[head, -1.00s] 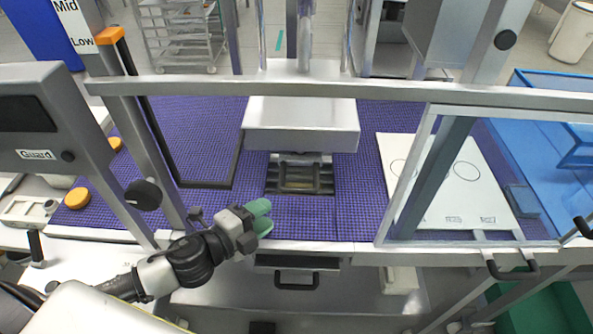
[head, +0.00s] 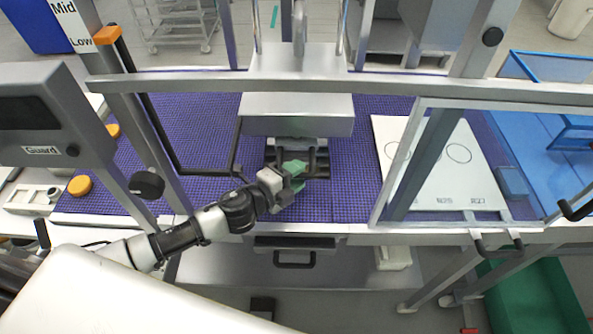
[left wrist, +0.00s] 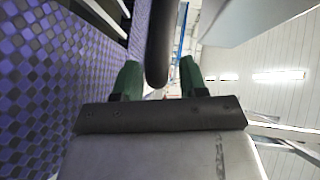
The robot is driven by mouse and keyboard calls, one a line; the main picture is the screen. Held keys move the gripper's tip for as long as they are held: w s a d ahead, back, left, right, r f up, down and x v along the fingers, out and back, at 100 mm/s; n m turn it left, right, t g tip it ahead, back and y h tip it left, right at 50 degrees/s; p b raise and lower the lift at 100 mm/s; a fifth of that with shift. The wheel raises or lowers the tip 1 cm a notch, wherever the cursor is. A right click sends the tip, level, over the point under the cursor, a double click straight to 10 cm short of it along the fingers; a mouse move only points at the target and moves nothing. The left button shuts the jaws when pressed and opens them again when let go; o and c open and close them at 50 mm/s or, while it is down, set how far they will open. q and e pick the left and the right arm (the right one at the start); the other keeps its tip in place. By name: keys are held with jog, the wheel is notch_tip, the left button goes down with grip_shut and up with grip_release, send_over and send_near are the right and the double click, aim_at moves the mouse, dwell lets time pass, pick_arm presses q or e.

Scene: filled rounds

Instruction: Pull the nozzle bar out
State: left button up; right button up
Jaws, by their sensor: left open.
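The nozzle bar (head: 314,162) sits under the grey metal housing (head: 298,115), with a dark handle at its front. My left gripper (head: 293,171) is at this handle, and its green fingertips cover part of it. In the left wrist view the green fingers (left wrist: 159,78) are apart, with the dark rounded handle (left wrist: 159,40) between them. A gap shows beside the handle, and I see no firm contact. The bar's far part is hidden under the housing. My right gripper is not in view.
A purple mesh belt (head: 205,120) runs under the housing. A metal crossbar (head: 400,88) spans above it. A framed clear door (head: 425,165) stands at the right over a white board (head: 465,180). A drawer with a black handle (head: 295,262) is below.

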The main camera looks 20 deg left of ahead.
pick_arm(q)
jog(key=shift+w+d, duration=0.1)
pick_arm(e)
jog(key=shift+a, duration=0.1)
pick_arm(q)
grip_shut()
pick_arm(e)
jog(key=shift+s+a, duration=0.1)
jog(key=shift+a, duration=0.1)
